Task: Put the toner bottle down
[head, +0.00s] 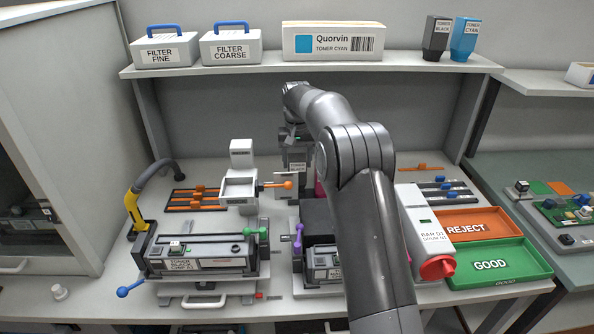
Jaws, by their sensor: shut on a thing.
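My gripper (294,136) points down over the back middle of the bench, below the shelf. It is shut on a dark grey toner bottle (297,156) with a white label whose word is too small to read fully. The bottle looks upright, behind the right-hand machine. I cannot tell whether its bottom touches anything. A black toner bottle (436,40) and a cyan toner bottle (464,40) stand on the shelf (240,70) at the right. A magenta thing (319,192) shows only as a strip beside my arm.
A white fixture (241,187) with an orange handle stands left of the held bottle. Two machines hold cartridges (200,262) (325,262) in front. A white unit with a red knob (437,268), a REJECT tray (466,212) and a GOOD tray (520,281) are at right.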

